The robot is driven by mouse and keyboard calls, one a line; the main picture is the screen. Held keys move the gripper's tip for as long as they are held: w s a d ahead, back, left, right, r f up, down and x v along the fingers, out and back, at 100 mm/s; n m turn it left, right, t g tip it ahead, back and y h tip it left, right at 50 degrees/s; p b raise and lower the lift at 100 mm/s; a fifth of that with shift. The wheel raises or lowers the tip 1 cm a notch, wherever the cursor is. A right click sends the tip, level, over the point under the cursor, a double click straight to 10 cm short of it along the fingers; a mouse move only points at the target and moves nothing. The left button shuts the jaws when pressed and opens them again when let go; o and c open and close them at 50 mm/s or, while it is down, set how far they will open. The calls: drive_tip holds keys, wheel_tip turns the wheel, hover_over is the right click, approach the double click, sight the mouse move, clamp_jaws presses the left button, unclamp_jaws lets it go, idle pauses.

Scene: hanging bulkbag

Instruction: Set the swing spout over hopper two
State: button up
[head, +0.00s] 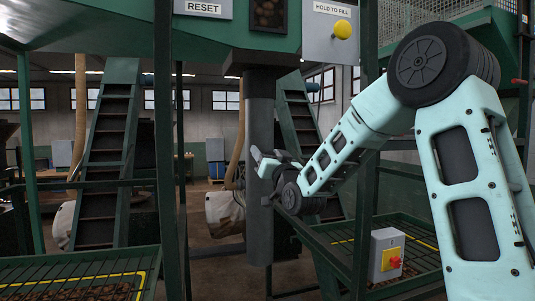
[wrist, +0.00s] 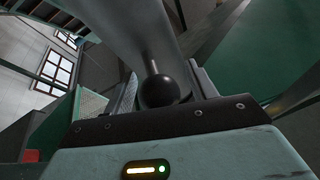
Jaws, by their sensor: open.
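The swing spout (head: 259,120) is a grey vertical tube hanging below the green overhead housing. Its lower end hangs between two grated hoppers, one at the left (head: 80,262) and one at the right (head: 405,245). No number shows on either, so I cannot tell which is hopper two. My gripper (head: 262,160) is open beside the spout, at its right and partly in front of it. In the wrist view, a black ball knob (wrist: 158,91) on a short rod stands out from the spout (wrist: 135,35), just ahead of my gripper. Contact with the knob cannot be told.
A green post (head: 166,150) stands left of the spout and another (head: 368,130) right of it. A grey box with a red button (head: 388,255) is at the right hopper's front. Above are a RESET panel (head: 203,8) and a yellow HOLD TO FILL button (head: 343,27).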

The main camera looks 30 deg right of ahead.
drive_tip(key=shift+c, duration=0.4)
clamp_jaws()
drive_tip(key=shift+w+a+f+m+b, duration=0.1)
drive_tip(key=shift+a+m+b, duration=0.2)
drive_tip(key=shift+a+b, duration=0.2)
drive_tip(key=w+a+r+m+g+h+b, duration=0.1)
drive_tip(key=w+a+r+m+h+b, duration=0.1)
drive_tip(key=a+m, duration=0.5)
drive_tip(key=w+a+r+m+g+h+b, duration=0.2)
drive_tip(key=a+r+m+h+b, duration=0.3)
drive_tip(key=a+r+m, duration=0.2)
drive_tip(key=shift+w+a+b, duration=0.3)
drive_tip(key=shift+a+b, duration=0.1)
drive_tip(key=shift+a, duration=0.75)
drive_tip(key=shift+r, duration=0.2)
drive_tip(key=shift+o, duration=0.4)
unclamp_jaws()
drive_tip(key=shift+a, duration=0.1)
drive_tip(key=shift+w+f, duration=0.1)
drive_tip(key=shift+f, duration=0.05)
